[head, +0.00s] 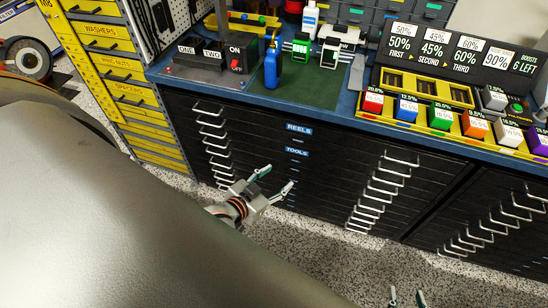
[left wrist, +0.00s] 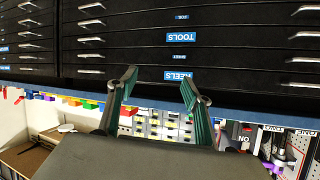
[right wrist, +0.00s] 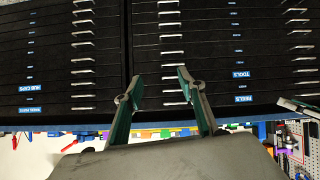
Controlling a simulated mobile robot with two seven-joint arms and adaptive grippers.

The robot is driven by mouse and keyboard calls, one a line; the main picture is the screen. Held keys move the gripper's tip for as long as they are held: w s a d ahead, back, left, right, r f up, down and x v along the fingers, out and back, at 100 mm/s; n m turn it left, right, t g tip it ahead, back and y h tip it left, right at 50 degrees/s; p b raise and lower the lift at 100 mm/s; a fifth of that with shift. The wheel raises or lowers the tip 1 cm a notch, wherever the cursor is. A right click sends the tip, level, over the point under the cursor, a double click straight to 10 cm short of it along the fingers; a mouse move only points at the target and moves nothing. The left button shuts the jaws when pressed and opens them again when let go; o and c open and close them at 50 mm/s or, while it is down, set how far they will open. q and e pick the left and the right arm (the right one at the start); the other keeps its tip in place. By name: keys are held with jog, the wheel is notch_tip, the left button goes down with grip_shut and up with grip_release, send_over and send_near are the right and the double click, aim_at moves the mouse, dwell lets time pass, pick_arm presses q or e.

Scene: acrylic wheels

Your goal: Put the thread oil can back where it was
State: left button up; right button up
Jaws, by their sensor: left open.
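My left gripper (head: 278,178) is open and empty in front of the drawer fronts, below the bench top and apart from the can. Its spread fingers also show in the left wrist view (left wrist: 160,88). My right gripper (head: 406,293) shows only its fingertips at the bottom edge of the head view. In the right wrist view (right wrist: 160,88) its fingers are apart with nothing between them.
The blue bench edge (head: 330,119) runs above black drawers with protruding handles (head: 210,123). Beside the can are a switch box (head: 235,62), a green-and-white device (head: 300,48) and a white bottle (head: 310,20). Coloured boxes in a yellow tray (head: 385,117) stand right. Yellow drawers (head: 110,45) stand left.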

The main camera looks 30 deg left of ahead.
pick_arm(q)
jog(key=s+d+f+m+g+h, duration=0.1)
jog(key=s+d+f+g, duration=0.1)
jog(key=s+d+f, duration=0.4)
jog(key=s+f, duration=0.1)
jog(key=s, duration=0.2)
jog(key=shift+s+m+g+h, duration=0.25)
jog(key=shift+m+g+h, duration=0.05)
jog(key=shift+m+h, duration=0.1)
jog(key=c, duration=0.5)
jog(key=shift+a, duration=0.15)
jog(key=shift+c, duration=0.7)
